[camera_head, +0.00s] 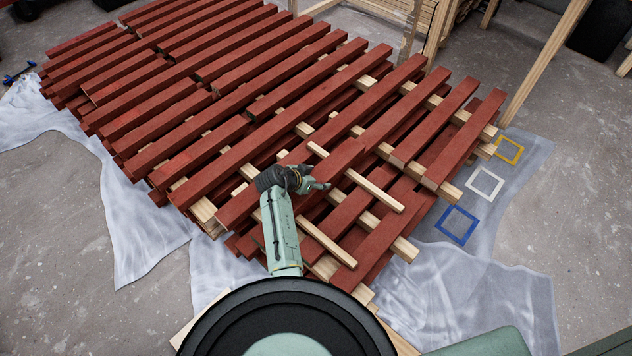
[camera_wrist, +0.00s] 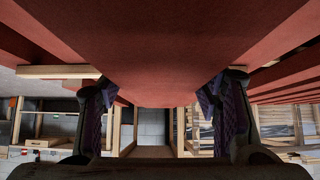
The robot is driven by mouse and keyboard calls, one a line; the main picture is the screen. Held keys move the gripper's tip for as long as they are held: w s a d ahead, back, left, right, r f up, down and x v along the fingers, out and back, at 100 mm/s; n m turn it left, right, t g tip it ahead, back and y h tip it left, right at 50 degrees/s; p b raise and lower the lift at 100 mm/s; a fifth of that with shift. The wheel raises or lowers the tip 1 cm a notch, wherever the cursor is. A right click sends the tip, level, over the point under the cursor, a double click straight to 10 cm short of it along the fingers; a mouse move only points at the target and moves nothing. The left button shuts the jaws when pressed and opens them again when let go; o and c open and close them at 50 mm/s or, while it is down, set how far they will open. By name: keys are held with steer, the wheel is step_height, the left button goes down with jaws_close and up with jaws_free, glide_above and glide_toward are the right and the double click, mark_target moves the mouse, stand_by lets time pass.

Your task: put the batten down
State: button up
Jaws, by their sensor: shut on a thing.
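My gripper (camera_head: 316,184) is over the near middle of a stack of red painted battens in the head view. It is shut on a red batten (camera_wrist: 160,50), whose broad face fills the upper middle of the wrist view between my two fingers. In the head view the held batten (camera_head: 343,157) shows just beyond the fingers, and my wrist hides part of it. I cannot tell whether it touches the pieces below. Red battens (camera_head: 262,82) lie in layers across pale wooden strips (camera_head: 372,190).
Plastic sheeting (camera_head: 470,290) covers the floor around the stack. Yellow (camera_head: 509,139), white (camera_head: 472,181) and blue (camera_head: 443,223) square outlines lie on it at the right. A pale wooden post (camera_head: 545,62) slants behind the stack. Bare concrete (camera_head: 590,200) is clear at far right.

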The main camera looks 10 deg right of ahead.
steer(key=shift+w+r, duration=0.1)
steer(key=shift+r, duration=0.15)
steer(key=shift+f, duration=0.1)
steer(key=shift+f, duration=0.2)
steer(key=o, duration=1.8)
steer(key=shift+r, duration=0.3)
steer(key=v, duration=1.2)
steer(key=shift+f, duration=0.1)
